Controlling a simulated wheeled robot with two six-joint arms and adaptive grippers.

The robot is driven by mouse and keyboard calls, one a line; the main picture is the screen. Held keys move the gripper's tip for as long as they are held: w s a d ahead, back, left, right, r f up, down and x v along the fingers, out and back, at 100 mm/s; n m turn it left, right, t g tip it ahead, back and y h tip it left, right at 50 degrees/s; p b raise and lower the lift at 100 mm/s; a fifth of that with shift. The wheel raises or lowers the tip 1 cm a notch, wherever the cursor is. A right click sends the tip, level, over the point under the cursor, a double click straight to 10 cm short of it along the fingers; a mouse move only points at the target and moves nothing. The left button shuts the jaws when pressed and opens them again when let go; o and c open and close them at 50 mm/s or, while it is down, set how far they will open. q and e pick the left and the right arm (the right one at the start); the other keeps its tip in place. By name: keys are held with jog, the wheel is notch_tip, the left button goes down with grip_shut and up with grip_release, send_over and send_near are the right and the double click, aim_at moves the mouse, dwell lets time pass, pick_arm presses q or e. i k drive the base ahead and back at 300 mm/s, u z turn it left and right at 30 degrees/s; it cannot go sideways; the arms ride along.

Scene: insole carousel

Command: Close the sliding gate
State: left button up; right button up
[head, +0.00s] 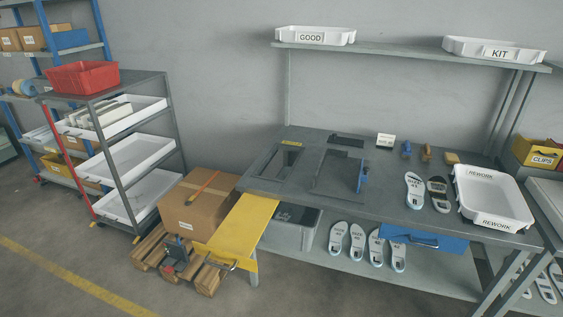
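A dark grey plate (335,172) with an upright blue handle (361,177) lies on the bench, right of a framed dark opening (283,160). Neither of my grippers is in view.
A white REWORK tray (491,197), insoles (415,190) and small tools stand on the bench's right half. The cardboard box (199,203) sits on a wooden pallet (155,247) left of the panel. A shelf cart (125,150) stands further left. The floor in front is clear.

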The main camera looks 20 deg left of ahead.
aim_at(233, 243)
jog(key=u, duration=1.2)
